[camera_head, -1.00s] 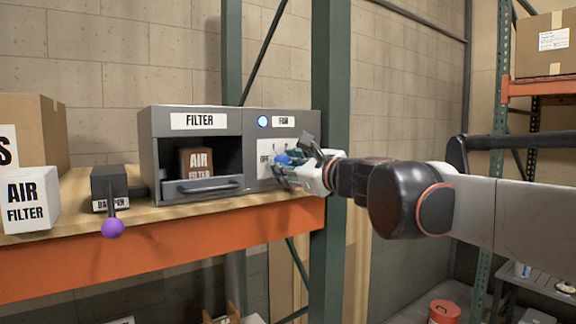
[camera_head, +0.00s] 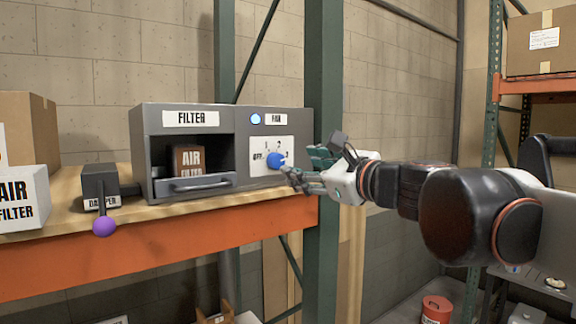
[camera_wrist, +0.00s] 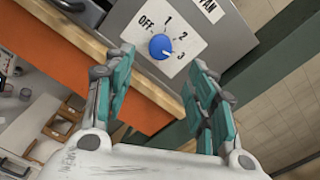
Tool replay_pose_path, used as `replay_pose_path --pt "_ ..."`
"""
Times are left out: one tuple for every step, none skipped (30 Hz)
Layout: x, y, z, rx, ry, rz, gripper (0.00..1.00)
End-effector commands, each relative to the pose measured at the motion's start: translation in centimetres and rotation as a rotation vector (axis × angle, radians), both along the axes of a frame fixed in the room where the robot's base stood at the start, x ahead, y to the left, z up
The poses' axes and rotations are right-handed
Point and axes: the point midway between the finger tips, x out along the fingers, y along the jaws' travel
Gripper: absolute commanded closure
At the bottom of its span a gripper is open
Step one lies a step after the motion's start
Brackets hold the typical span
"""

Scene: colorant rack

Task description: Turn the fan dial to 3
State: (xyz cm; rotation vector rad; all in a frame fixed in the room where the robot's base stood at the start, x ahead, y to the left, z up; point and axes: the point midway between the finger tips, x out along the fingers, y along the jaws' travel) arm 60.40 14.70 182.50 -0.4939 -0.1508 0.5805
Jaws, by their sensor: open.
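The fan dial (camera_head: 275,160) is a round blue knob on a white plate marked OFF, 1, 2 and 3, on the right part of the grey box. It also shows in the wrist view (camera_wrist: 161,47), where its small pale mark appears to face the 3. My gripper (camera_head: 302,166) is open and empty, just right of and in front of the dial, apart from it. In the wrist view my two teal fingers (camera_wrist: 163,62) are spread wide below the dial, with nothing between them.
A damper lever with a purple ball (camera_head: 104,226) stands left. A green rack post (camera_head: 322,210) rises close behind my gripper.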

Motion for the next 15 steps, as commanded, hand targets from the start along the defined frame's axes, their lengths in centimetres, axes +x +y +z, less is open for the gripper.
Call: replay_pose_path --pt "-0.6 -0.5 0.0 0.0 0.0 -0.001 0.49" --pt "-0.9 -0.7 0.0 0.0 0.0 -0.001 0.49" --pt "-1.3 -0.9 0.0 0.0 0.0 -0.001 0.49" --pt "-1.5 -1.1 0.0 0.0 0.0 -0.001 0.49" --pt "-1.7 -1.2 0.0 0.0 0.0 -0.001 0.49" --pt "-1.9 -1.3 0.0 0.0 0.0 -0.001 0.49" --pt "-2.0 -1.4 0.0 0.0 0.0 0.0 0.49" --pt "-2.1 -1.4 0.0 0.0 0.0 0.0 0.49" --pt "-2.2 -1.5 0.0 0.0 0.0 0.001 0.49" --pt "-2.3 -1.5 0.0 0.0 0.0 0.001 0.49" --pt "-2.3 -1.5 0.0 0.0 0.0 0.001 0.49" --pt "-2.3 -1.5 0.0 0.0 0.0 0.001 0.49" --pt "-2.3 -1.5 0.0 0.0 0.0 0.001 0.49" --pt "-2.3 -1.5 0.0 0.0 0.0 0.001 0.49" --pt "-2.3 -1.5 0.0 0.0 0.0 0.001 0.49"
